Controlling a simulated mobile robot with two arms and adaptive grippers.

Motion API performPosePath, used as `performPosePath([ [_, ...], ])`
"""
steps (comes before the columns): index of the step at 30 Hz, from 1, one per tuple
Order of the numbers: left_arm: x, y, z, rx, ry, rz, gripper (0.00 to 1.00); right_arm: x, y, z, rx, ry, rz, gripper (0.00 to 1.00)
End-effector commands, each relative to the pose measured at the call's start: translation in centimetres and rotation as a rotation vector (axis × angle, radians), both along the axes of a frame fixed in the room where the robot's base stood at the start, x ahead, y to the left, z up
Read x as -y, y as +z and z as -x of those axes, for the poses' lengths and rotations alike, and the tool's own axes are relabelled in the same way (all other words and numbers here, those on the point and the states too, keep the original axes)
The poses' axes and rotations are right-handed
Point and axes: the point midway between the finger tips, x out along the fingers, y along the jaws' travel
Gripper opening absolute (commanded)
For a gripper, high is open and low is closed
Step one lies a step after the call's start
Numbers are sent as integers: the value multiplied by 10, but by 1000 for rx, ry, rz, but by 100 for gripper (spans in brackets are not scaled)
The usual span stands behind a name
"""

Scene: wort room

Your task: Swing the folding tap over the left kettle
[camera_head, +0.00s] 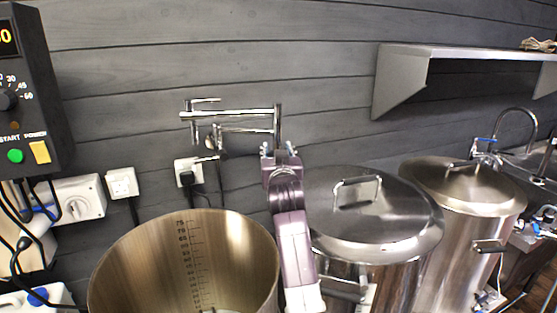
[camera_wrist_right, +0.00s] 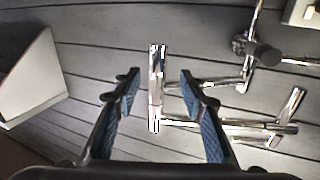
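The chrome folding tap (camera_head: 235,114) is on the dark plank wall, with its bars lying close together. It stands above and behind the left kettle (camera_head: 130,262), which is open and has a volume scale inside. My right gripper (camera_head: 278,152) is raised at the right end of the tap. In the wrist view its two blue-padded fingers (camera_wrist_right: 158,80) are apart. The tap's upright tube (camera_wrist_right: 157,95) shows between them; I cannot tell whether they touch it. My left gripper is not in view.
Two lidded kettles (camera_head: 374,215) (camera_head: 465,190) stand to the right. A metal shelf (camera_head: 455,53) juts from the wall at upper right. A black control box (camera_head: 25,100) is at the left edge. Sockets (camera_head: 122,183) with cables sit under the tap.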

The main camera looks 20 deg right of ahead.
Motion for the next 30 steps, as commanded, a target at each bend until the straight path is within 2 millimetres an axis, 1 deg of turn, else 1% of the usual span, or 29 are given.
performPosePath([
  [1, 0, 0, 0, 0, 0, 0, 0, -3, -1, 8, 1, 1, -1, 38],
  [6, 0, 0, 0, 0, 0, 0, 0, -12, -1, 33, -1, 1, -1, 38],
  [13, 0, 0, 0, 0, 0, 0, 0, -20, -1, 58, -1, 1, 0, 38],
  [19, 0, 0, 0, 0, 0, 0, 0, -23, -1, 65, -2, 1, -1, 38],
  [30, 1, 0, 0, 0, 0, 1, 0, -23, -1, 66, -2, 1, -1, 38],
])
